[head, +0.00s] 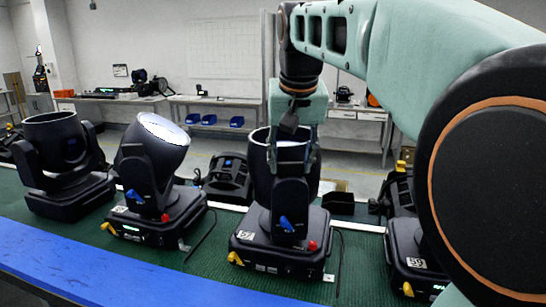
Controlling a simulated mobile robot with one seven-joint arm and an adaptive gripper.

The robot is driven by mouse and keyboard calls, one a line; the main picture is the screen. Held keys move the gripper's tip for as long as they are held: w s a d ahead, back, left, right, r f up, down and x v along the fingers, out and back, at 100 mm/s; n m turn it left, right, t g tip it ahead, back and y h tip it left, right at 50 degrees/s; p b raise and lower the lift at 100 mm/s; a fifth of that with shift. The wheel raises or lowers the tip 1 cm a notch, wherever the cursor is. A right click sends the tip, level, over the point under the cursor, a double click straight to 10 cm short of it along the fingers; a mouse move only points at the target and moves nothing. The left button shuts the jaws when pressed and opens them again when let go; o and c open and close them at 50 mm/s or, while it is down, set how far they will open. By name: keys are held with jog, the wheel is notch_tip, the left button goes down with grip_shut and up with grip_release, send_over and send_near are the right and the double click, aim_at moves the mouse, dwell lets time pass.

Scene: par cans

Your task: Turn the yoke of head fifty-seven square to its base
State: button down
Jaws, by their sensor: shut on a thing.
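Head fifty-seven (280,245) stands upright on the green bench, a black moving-head light with a "57" label on its base. Its round can (262,165) points up, with a pale lens partly visible. One yoke arm (290,205) faces me, with a blue lever low on it. My gripper (291,160) reaches down from above and is shut on the top of this yoke arm. The fingers and my wrist hide part of the can and the far yoke arm. The yoke's exact angle to the base is hard to tell.
A tilted head (153,175) and another upright head (62,165) stand to the left. Head fifty-nine (412,255) is close on the right, partly behind my arm. A blue rail (120,275) runs along the near edge. Black cables lie between the bases.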

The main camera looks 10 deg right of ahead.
aim_at(271, 175)
jog(key=shift+w+a+r+m+h+p, duration=0.1)
jog(key=shift+a+m+h+p, duration=0.15)
jog(key=shift+a+m, duration=0.3)
jog(key=shift+w+a+r+m+h+p, duration=0.15)
jog(key=shift+a+m+p, duration=0.15)
jog(key=shift+a+m, duration=0.25)
jog(key=shift+w+a+f+m+h+p, duration=0.15)
jog(key=shift+a+m+p, duration=0.15)
jog(key=shift+a, duration=0.2)
jog(key=shift+w+a+f+m+h+p, duration=0.1)
jog(key=shift+a+m+h+p, duration=0.1)
jog(key=shift+a+m, duration=0.25)
jog(key=c, duration=1.1)
grip_release()
jog(key=shift+c, duration=0.2)
jog(key=v, duration=1.2)
jog(key=shift+w, duration=0.2)
